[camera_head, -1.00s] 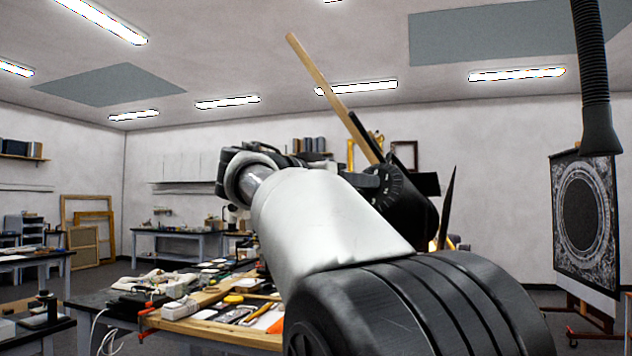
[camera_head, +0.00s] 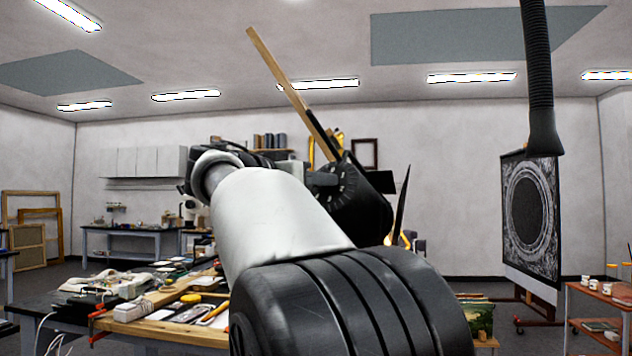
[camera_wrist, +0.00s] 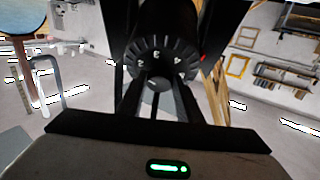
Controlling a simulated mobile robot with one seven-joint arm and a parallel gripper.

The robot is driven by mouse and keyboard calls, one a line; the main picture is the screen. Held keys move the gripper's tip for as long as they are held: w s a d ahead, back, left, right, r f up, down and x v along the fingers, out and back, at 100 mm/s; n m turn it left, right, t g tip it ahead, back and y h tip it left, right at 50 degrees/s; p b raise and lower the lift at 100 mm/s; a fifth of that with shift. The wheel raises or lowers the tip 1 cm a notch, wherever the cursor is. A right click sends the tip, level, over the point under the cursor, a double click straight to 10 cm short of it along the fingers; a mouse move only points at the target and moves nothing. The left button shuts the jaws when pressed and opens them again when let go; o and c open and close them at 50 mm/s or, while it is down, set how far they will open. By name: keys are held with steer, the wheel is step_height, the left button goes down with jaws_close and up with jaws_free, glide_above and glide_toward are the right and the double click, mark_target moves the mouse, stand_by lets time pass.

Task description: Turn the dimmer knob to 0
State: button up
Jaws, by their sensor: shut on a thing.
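The dimmer knob (camera_wrist: 156,84) is a small black piece in front of a dark ring-shaped dial with white numerals, apparently 2, 3 and 4. My gripper (camera_wrist: 158,98) has its two dark fingers closed on the knob from either side. The dial sits on a black housing (camera_wrist: 200,18). In the head view, the dial (camera_head: 338,196) shows with white ticks on the black housing (camera_head: 371,205), below a long tan bar. My arm hides most of the gripper and knob there. The knob's exact setting cannot be read.
A cluttered workbench (camera_head: 160,330) stands left of my arm. A dark ornate panel (camera_head: 531,215) stands at the right under a hanging black hose (camera_head: 538,75). A small red-brown cart (camera_head: 600,300) is at the far right. The tan bar (camera_head: 290,90) rises above the housing.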

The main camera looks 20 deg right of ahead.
steer(key=shift+n, duration=0.4)
steer(key=n+y+p, duration=0.3)
steer(key=n+p, duration=0.4)
steer(key=n, duration=0.1)
steer(key=d+r+n+t+y+p, duration=0.1)
steer(key=n+y+p, duration=0.2)
steer(key=n+p, duration=0.5)
steer(key=s+n+t+y+p, duration=0.1)
steer(key=n+y+p, duration=0.2)
steer(key=n+p, duration=0.4)
steer(key=shift+d+r+n+y+p, duration=0.2)
steer(key=shift+r+n+y+p, duration=0.15)
steer(key=shift+r+n+y, duration=0.05)
steer(key=shift+f, duration=0.1)
